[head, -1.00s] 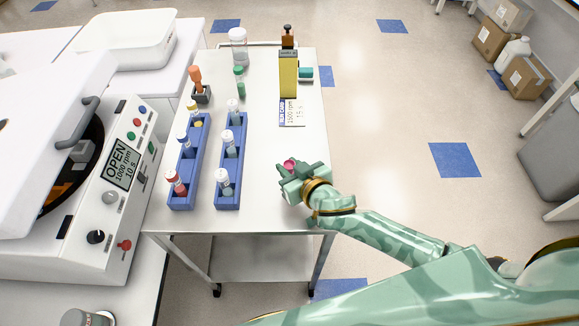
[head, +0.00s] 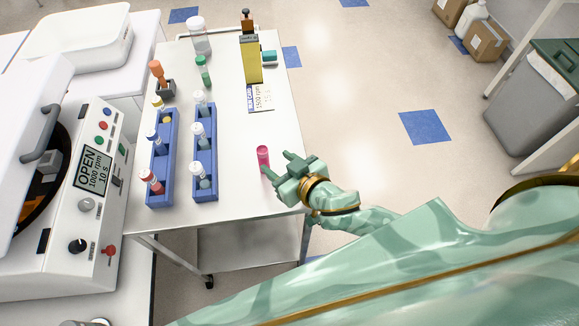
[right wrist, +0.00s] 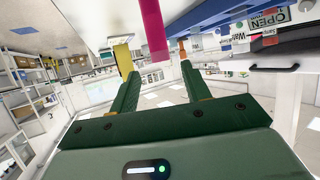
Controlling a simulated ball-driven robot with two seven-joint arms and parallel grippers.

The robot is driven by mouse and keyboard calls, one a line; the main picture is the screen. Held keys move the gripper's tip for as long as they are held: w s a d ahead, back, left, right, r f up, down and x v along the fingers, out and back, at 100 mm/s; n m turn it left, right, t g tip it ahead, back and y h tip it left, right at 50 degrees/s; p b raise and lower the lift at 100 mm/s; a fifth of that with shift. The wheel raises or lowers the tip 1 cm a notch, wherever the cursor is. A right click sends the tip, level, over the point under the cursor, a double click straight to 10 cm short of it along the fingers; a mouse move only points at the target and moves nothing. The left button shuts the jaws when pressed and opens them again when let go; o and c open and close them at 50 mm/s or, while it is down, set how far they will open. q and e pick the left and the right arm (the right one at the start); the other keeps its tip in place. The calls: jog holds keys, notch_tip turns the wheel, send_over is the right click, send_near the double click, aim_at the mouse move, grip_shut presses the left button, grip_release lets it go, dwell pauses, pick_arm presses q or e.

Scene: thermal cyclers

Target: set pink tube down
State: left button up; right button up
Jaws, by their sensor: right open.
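The pink tube (head: 263,157) stands upright on the white table (head: 262,128), near its right side. My right gripper (head: 276,164) is open just to the right of it, low over the table. Its fingers point toward the tube. In the right wrist view the pink tube (right wrist: 153,32) shows beyond the open fingertips (right wrist: 158,72), in line with the gap between them and apart from them. My left gripper is not in view.
Two blue racks (head: 160,170) (head: 205,165) with several capped tubes stand left of the pink tube. A green-capped tube (head: 203,72), a clear jar (head: 199,37) and a yellow pipette stand (head: 251,60) are farther back. An open centrifuge (head: 88,200) is at left.

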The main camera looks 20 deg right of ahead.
jog(key=shift+v, duration=2.15)
